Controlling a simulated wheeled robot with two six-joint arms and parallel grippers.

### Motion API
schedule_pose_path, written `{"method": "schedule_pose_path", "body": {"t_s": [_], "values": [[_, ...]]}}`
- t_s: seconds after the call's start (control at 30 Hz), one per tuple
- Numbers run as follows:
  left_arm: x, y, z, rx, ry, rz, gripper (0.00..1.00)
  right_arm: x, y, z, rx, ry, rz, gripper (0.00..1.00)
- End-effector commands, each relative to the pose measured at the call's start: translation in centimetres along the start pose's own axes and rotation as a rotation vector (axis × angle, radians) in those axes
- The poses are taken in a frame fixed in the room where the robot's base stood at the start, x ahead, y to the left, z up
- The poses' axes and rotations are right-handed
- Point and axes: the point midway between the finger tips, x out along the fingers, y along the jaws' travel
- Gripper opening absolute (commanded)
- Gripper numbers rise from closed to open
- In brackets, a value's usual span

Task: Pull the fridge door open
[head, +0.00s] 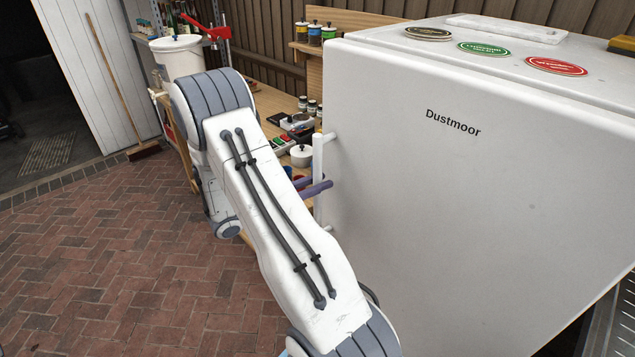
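The white fridge (470,190) marked "Dustmoor" fills the right side of the head view. Its door looks shut, with no gap showing. A white upright bar handle (318,158) stands out from the door's left edge. My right arm crosses the middle of the view and hides most of my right gripper (314,185). Its two purple-grey fingers reach to the handle, one crossing in front of the bar and one ending behind it. Whether they press on the bar cannot be told. My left gripper is not in view.
Coloured round stickers (483,48) and a white slab (507,29) lie on the fridge top. A wooden bench (270,100) with jars, a white pot (301,155) and a white bucket (178,57) stands behind my arm. A broom (143,151) leans at left. The brick floor (90,260) is clear.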

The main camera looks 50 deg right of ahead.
Motion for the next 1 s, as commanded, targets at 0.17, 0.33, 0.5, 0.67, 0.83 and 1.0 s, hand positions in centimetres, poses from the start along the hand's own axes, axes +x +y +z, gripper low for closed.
{"method": "schedule_pose_path", "body": {"t_s": [0.17, 0.33, 0.5, 0.67, 0.83, 1.0], "values": [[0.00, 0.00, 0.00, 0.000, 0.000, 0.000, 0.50, -0.02, 0.00, 0.02, 0.001, 0.000, 0.000, 0.00], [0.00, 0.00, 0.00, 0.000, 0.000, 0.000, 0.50, -0.03, -0.01, 0.03, 0.001, 0.000, -0.001, 0.00], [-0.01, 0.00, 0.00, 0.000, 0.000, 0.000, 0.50, -0.03, -0.01, 0.04, 0.001, 0.000, -0.001, 0.00], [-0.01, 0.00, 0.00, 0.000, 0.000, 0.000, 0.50, -0.03, -0.01, 0.05, 0.001, 0.000, -0.001, 0.00], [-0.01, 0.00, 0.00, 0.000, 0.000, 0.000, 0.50, -0.03, -0.01, 0.05, 0.001, 0.000, -0.001, 0.00], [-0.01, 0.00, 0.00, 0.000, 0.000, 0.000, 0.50, -0.03, -0.01, 0.06, 0.001, 0.000, -0.001, 0.00]]}}
